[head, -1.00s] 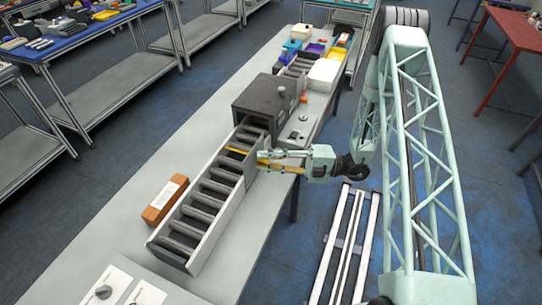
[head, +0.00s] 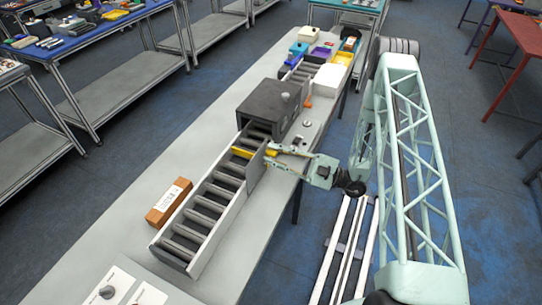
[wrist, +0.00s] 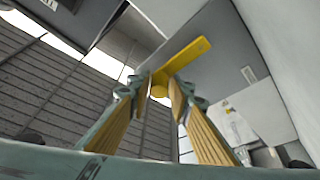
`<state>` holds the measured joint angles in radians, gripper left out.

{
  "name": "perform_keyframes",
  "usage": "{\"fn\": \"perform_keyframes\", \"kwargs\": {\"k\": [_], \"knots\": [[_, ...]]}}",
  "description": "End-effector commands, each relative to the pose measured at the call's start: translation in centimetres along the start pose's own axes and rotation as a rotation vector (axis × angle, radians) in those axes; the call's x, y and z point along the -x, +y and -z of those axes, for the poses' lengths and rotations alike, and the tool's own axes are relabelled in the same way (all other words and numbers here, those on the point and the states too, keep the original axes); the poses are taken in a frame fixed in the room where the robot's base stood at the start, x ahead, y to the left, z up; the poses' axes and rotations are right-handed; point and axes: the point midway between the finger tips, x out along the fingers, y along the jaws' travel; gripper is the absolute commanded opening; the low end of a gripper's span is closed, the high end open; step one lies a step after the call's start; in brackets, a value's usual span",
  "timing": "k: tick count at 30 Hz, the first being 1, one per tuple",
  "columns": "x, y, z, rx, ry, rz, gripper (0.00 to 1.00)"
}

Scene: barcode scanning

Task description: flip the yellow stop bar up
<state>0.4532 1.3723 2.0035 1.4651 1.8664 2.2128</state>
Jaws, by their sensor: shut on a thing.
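The yellow stop bar (head: 242,152) lies across the roller conveyor (head: 208,205), just before the dark scanner box (head: 268,108). In the wrist view, the bar (wrist: 187,56) runs slantwise above my fingertips, with a round yellow end below it between them. My gripper (head: 270,154) reaches in from the right at the conveyor's side wall. In the wrist view, my gripper's two fingers (wrist: 163,90) are closed in around the yellow end of the stop bar. The exact contact is partly hidden by the fingers.
A brown box with a white label (head: 169,200) stands on the table left of the conveyor. A white bin (head: 330,77) and coloured bins stand beyond the scanner. An orange object (head: 308,102) is near the scanner's right side.

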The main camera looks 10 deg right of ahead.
Motion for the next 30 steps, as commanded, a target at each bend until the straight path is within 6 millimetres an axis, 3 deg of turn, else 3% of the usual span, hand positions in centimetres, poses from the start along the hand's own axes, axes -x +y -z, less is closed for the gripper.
{"fn": "perform_keyframes", "kwargs": {"k": [16,17,19,30], "knots": [[0.17,0.29,-0.45,-0.026,-0.006,-0.014,0.00],[0.17,0.29,-0.46,-0.026,-0.006,-0.014,0.20],[0.16,0.28,-0.45,-0.026,-0.006,-0.014,0.27],[0.13,0.20,-0.28,-0.029,-0.003,-0.013,0.28]]}}
